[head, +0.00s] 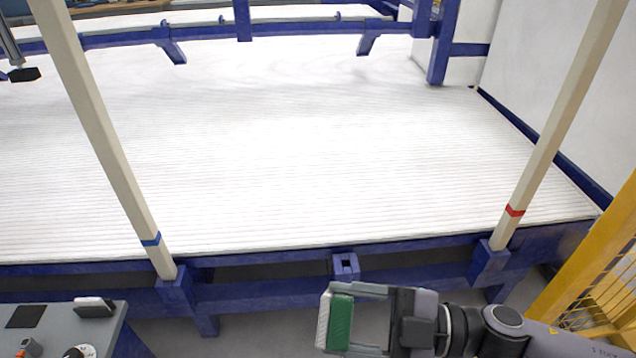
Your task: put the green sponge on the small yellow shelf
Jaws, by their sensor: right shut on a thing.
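The green sponge (341,322), with a pale white layer on its left side, is at the bottom centre. My right gripper (345,320) reaches in from the right and is shut on it, one finger above and one below in the picture. The sponge is held in front of the blue frame, over the grey floor. My left gripper is not in view. No small yellow shelf can be made out; a yellow frame with mesh (592,272) stands at the right edge.
A wide white ribbed bed (260,140) with a blue frame (270,292) fills the middle. Two cream posts (105,130) rise from its front edge, with blue and red bands. A grey table (60,325) with small items stands at the bottom left.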

